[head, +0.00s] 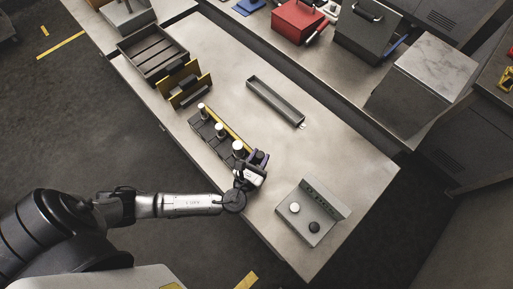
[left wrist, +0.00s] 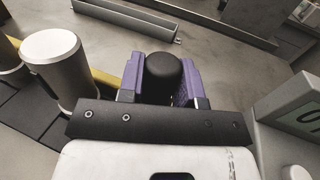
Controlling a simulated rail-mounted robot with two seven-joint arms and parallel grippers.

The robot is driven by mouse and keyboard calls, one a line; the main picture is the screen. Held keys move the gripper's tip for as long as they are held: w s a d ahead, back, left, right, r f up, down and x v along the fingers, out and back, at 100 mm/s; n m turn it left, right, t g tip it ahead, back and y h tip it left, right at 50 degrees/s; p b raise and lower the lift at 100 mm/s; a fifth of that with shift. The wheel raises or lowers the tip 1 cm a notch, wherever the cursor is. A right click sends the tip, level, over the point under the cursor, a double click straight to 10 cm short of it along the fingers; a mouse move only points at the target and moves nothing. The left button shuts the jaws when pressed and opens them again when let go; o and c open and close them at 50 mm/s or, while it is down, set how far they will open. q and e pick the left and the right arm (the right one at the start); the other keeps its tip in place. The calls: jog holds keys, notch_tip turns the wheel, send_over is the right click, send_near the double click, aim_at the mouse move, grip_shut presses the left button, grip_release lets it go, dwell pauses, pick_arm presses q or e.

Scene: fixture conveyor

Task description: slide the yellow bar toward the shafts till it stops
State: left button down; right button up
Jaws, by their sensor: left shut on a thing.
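The yellow bar (head: 228,132) lies along the far long side of a dark fixture (head: 209,133) on the table. Several light-topped shafts (head: 220,128) stand upright in the fixture beside it. In the left wrist view, part of the yellow bar (left wrist: 105,79) shows behind a large shaft (left wrist: 55,62). My left gripper (head: 259,159) is at the bar's near end. Its purple fingers are shut on a round black knob (left wrist: 163,70). The join between knob and bar is hidden by the fingers. My right gripper is in neither view.
A control box (head: 318,205) with a white and a black button stands to the right of the gripper. A long narrow tray (head: 262,105) lies beyond the fixture. A black-and-yellow holder (head: 184,84) and a slotted tray (head: 151,40) stand farther back. The table centre is clear.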

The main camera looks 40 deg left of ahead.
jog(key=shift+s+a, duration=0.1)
pick_arm(q)
jog(key=c, duration=1.2)
grip_release()
jog(key=shift+s, duration=0.1)
jog(key=o, duration=0.3)
jog(key=shift+s, duration=0.2)
jog(key=shift+o, duration=0.6)
jog(key=shift+w, duration=0.1)
jog(key=v, duration=1.3)
jog(key=shift+s+b, duration=0.4)
jog(key=shift+b, duration=0.05)
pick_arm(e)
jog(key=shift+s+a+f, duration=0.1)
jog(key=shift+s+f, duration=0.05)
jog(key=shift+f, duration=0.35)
